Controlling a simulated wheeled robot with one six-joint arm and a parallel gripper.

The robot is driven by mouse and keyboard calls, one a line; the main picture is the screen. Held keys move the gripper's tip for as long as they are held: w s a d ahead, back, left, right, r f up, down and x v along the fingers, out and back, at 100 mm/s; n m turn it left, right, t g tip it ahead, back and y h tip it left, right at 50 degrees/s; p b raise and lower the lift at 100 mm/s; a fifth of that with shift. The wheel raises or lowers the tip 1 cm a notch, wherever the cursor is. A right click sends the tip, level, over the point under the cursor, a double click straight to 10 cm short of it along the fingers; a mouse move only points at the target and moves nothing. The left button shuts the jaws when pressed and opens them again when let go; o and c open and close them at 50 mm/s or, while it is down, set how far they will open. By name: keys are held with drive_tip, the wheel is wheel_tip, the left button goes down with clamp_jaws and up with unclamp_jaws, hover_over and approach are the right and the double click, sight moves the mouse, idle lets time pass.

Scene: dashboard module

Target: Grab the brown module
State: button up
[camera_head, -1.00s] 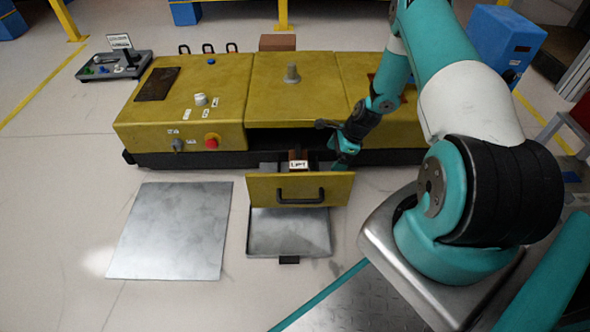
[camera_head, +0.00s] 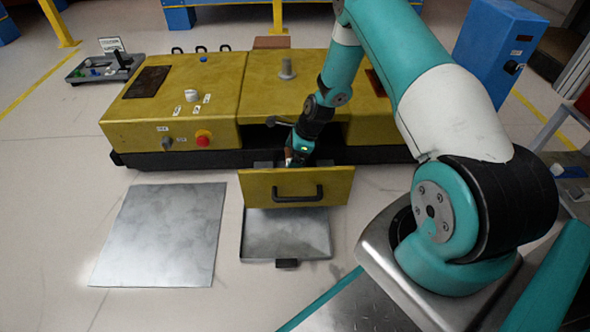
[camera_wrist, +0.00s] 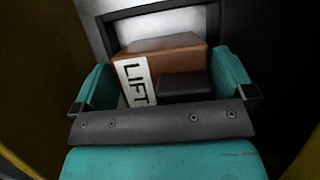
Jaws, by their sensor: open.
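The brown module (camera_wrist: 183,58) is a box with a white label reading "LIFT" and a dark block on its front. It sits in the open yellow drawer (camera_head: 258,188). In the wrist view my gripper (camera_wrist: 165,90) is open, with one teal finger on each side of the module. Whether the fingers touch it I cannot tell. In the head view my gripper (camera_head: 298,155) is down behind the drawer front. It hides most of the module there; only a small brown part shows.
The yellow dashboard (camera_head: 205,95) stands behind the drawer, with a red button (camera_head: 203,137) and a peg (camera_head: 287,68) on it. A metal tray (camera_head: 286,235) and a flat metal plate (camera_head: 165,235) lie on the floor in front. A blue box (camera_head: 497,50) stands at the right.

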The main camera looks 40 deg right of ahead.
drive_tip(key=shift+a+f, duration=0.1)
drive_tip(key=c, duration=1)
